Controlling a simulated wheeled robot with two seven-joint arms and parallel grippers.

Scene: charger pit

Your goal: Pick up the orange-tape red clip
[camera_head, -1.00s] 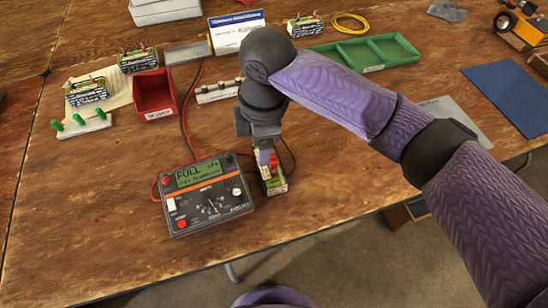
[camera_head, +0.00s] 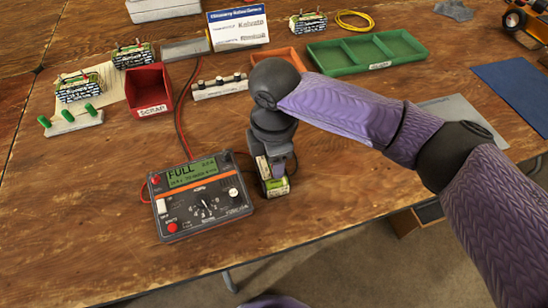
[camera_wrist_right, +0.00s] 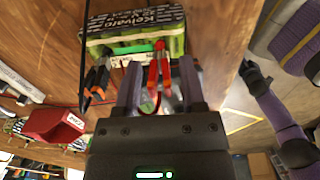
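A red clip (camera_wrist_right: 158,66) stands at a battery pack (camera_wrist_right: 135,32) in the right wrist view. It is between the two fingers of my right gripper (camera_wrist_right: 160,85), with gaps visible on both sides. The gripper is open. A black clip with orange marks (camera_wrist_right: 96,80) is just left of the fingers. In the head view my right gripper (camera_head: 272,168) points down over the battery pack (camera_head: 275,187), right of the charger. The red clip is hidden there. I cannot make out orange tape on the red clip. My left gripper is out of view.
The charger (camera_head: 203,196) reads FULL and stands close left of the pack. A red SCRAP bin (camera_head: 151,92), a terminal strip (camera_head: 220,88), a green tray (camera_head: 367,52) and an orange tray (camera_head: 283,56) are behind.

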